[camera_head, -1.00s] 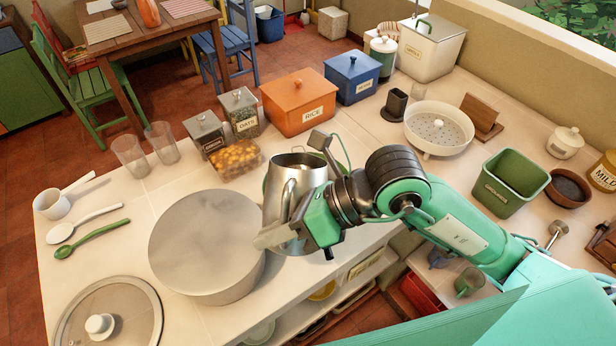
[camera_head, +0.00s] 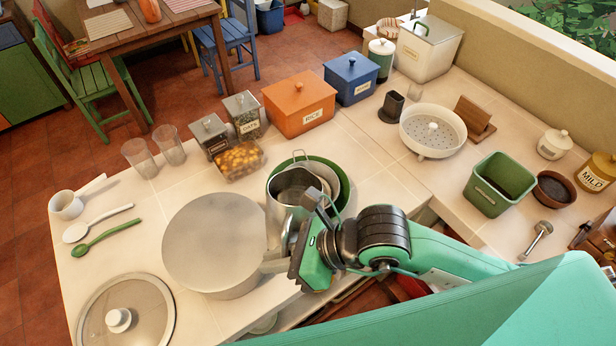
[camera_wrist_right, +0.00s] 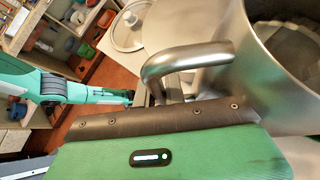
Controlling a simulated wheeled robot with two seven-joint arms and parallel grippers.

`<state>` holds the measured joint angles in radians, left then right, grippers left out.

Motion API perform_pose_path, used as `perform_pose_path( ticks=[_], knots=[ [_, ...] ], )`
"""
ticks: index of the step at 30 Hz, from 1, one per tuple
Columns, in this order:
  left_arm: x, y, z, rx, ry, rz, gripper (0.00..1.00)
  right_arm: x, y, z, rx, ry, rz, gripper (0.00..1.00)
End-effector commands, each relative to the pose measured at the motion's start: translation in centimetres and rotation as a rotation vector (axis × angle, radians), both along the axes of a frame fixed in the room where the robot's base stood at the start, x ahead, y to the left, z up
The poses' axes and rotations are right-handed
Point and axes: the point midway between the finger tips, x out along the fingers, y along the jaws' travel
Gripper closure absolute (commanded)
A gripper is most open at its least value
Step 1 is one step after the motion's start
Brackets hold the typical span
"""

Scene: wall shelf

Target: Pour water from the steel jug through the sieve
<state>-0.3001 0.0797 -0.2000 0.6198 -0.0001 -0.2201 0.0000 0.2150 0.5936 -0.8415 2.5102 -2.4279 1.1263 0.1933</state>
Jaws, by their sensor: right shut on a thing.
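My right gripper (camera_head: 288,240) is shut on the handle of the steel jug (camera_head: 287,196). The jug is roughly upright, its open mouth facing up, and overlaps the front of a green bowl (camera_head: 345,184). A pale round insert with a wire loop shows inside the bowl; it may be the sieve, but the jug and gripper hide much of it. In the right wrist view, the jug (camera_wrist_right: 262,80) fills the right side, with its handle at the jaws. Water in it cannot be made out. Part of my left arm appears in that view; its jaws are unclear.
A large grey pot (camera_head: 215,240) stands just left of the jug, a glass lid (camera_head: 150,310) before it. Glasses, jars and an orange rice box (camera_head: 298,106) stand behind. A white perforated colander (camera_head: 433,128) stands right. Counter between bowl and colander is clear.

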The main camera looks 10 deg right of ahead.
Motion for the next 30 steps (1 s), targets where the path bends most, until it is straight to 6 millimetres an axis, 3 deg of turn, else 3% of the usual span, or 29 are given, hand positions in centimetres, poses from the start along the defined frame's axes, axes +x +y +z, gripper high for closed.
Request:
perform_pose_path(
  ticks=[3, 18, 30],
  knots=[
    [0.0, 0.0, 0.8, 0.0, 0.0, 0.0, 0.64, -0.4, 0.2, -0.1, -0.02, -0.06, 0.003, 1.0],
    [0.0, 0.0, 1.1, 0.0, 0.0, 0.0, 0.64, -0.7, 0.3, -1.5, -0.085, -0.23, 0.007, 1.0],
    [0.0, 0.0, 5.2, 0.0, 0.0, 0.0, 0.64, -0.7, 0.3, 2.6, -0.088, -0.237, 0.007, 1.0]
  ],
)
